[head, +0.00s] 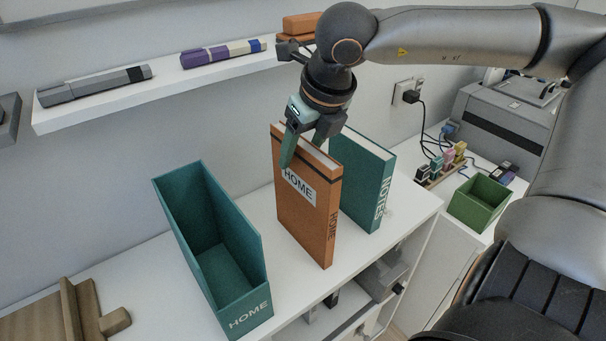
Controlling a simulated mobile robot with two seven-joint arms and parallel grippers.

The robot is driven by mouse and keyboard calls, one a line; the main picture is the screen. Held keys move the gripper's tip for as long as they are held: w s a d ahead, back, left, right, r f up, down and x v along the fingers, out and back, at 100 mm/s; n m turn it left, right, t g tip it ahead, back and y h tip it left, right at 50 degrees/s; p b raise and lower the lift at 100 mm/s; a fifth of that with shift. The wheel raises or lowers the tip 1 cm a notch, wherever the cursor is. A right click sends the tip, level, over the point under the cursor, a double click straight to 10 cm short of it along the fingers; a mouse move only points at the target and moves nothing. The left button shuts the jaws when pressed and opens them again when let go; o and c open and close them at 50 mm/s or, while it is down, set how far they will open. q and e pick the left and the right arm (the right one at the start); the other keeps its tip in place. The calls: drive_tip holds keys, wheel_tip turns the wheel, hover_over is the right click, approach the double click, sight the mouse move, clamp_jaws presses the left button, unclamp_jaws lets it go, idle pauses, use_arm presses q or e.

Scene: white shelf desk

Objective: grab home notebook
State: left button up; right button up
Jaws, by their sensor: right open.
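The orange home notebook (309,220) stands upright on the white desk, with HOME lettering on its front and spine. My right gripper (303,158) is at the top edge of this notebook, pointing down. It is open, with one finger in front of the notebook's front cover. The other finger is partly hidden, at the far side of the top edge. A teal notebook (362,187) marked NOTES stands upright just behind and to the right. My left gripper is not in view.
An empty teal holder (245,293) marked HOME stands open-topped left of the notebook. A wall shelf (110,108) with small items runs above. A wooden object (87,315) lies at lower left. A green box (478,203) and a grey printer (500,125) are at right.

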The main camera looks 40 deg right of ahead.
sight(303, 199)
drive_tip(key=shift+x, duration=1)
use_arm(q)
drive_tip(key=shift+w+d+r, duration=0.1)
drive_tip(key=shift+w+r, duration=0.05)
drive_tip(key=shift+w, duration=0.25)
use_arm(e)
drive_tip(key=shift+w+f, duration=0.1)
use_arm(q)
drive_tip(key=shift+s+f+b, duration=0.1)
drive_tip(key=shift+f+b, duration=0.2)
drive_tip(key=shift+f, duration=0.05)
use_arm(e)
drive_tip(key=shift+f, duration=0.1)
use_arm(q)
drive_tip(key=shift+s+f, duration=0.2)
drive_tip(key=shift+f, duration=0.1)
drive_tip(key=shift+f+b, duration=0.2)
drive_tip(key=shift+b, duration=0.15)
use_arm(e)
drive_tip(key=shift+f, duration=0.1)
drive_tip(key=shift+c, duration=0.3)
drive_tip(key=c, duration=0.9)
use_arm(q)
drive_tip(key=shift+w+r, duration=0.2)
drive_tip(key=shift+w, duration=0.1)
use_arm(e)
clamp_jaws()
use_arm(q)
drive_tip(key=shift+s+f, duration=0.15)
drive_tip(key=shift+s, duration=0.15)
